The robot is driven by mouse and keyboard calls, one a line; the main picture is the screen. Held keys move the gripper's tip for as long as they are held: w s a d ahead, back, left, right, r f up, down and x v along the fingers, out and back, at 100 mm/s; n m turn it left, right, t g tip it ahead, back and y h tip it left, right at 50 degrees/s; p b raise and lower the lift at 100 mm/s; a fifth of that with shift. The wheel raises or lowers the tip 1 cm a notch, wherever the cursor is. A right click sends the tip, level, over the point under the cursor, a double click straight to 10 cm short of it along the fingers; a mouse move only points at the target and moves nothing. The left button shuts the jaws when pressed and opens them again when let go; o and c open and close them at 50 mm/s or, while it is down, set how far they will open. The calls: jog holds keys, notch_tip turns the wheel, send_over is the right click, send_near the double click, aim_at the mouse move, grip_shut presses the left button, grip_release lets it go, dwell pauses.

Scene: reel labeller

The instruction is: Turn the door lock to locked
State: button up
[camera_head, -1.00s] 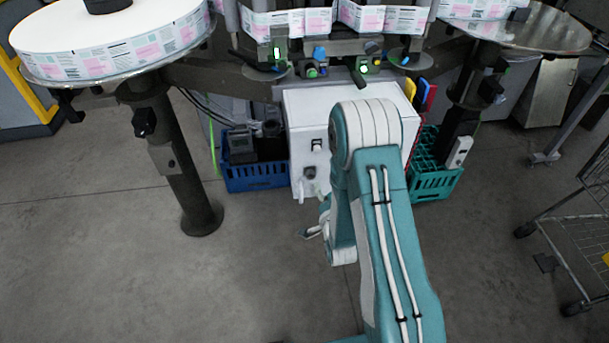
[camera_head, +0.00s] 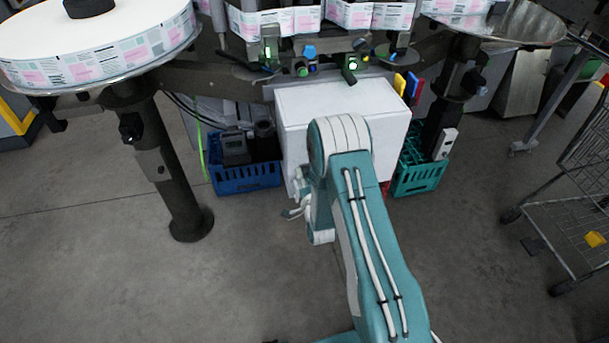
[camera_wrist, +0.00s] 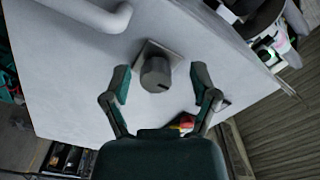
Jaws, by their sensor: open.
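The door lock (camera_wrist: 157,75) is a dark grey round knob on a light square plate, on a white cabinet door (camera_wrist: 70,70). In the wrist view my gripper (camera_wrist: 160,80) is open, with one finger on each side of the knob. The fingers look apart from it, and I cannot tell how deep they reach around it. In the head view the white cabinet (camera_head: 335,103) stands under the machine. My gripper (camera_head: 293,212) shows only in part at its lower left, and my arm hides the knob there.
A white door handle (camera_wrist: 105,17) is close to the knob. A blue crate (camera_head: 245,178) stands left of the cabinet and a teal crate (camera_head: 420,175) right of it. A wire cart (camera_head: 565,220) is at the right. The floor (camera_head: 130,280) at front left is clear.

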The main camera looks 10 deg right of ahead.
jog(key=shift+w+d, duration=0.1)
jog(key=shift+w, duration=0.15)
jog(key=shift+w+d, duration=0.1)
jog(key=shift+d, duration=0.55)
jog(key=shift+a, duration=0.1)
jog(key=c, duration=0.9)
jog(key=shift+a, duration=0.2)
grip_shut()
jog(key=shift+a, duration=0.1)
